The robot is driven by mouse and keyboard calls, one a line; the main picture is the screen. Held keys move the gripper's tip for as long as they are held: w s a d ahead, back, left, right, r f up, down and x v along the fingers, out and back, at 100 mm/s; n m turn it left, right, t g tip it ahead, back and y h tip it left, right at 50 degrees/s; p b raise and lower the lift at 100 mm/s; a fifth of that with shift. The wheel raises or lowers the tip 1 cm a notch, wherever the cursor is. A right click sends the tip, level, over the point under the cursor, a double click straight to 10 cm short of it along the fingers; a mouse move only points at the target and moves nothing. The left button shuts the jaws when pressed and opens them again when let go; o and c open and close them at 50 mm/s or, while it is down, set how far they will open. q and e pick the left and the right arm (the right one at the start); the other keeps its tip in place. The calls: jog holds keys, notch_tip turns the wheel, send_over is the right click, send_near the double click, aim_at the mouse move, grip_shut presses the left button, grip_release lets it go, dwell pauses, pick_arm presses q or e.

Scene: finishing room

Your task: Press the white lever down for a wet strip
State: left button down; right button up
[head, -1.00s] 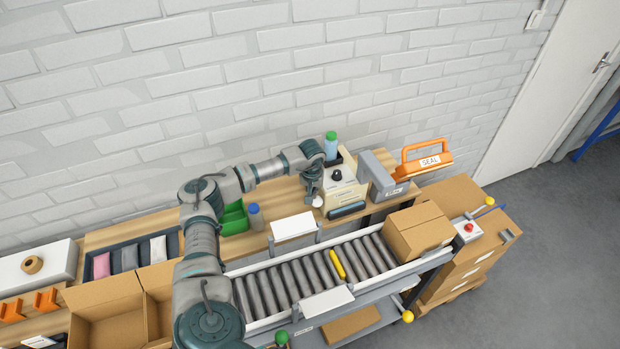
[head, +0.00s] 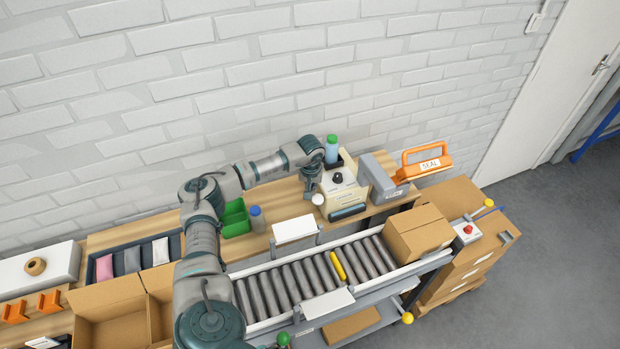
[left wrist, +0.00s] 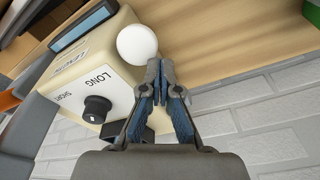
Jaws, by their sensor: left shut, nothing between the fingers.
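The cream tape dispenser (head: 344,190) stands on the wooden bench, with a black knob on top and a dark slot at its front. Its white lever ends in a round white ball (head: 318,199), which shows large in the left wrist view (left wrist: 137,44). My left gripper (head: 313,193) is shut and empty. Its fingertips (left wrist: 160,66) are right beside the ball; whether they touch it I cannot tell. In the left wrist view, the dispenser face (left wrist: 82,77) shows a knob and the words LONG and SHORT. My right gripper is not in view.
A bottle with a green cap (head: 331,149) stands behind the dispenser. A grey device (head: 383,178) and an orange SEAL tool (head: 427,160) stand to its right. A green bin (head: 235,219) and blue-capped bottle (head: 257,218) are left. A roller conveyor (head: 290,284) with a carton (head: 417,232) runs in front.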

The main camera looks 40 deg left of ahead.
pick_arm(q)
notch_tip(320, 180, up, 6)
jog(key=a+p, duration=0.1)
jog(key=p, duration=0.2)
jog(key=shift+w+p, duration=0.35)
dwell(0.6)
notch_tip(320, 180, up, 5)
jog(key=p, duration=0.3)
jog(key=shift+p, duration=0.35)
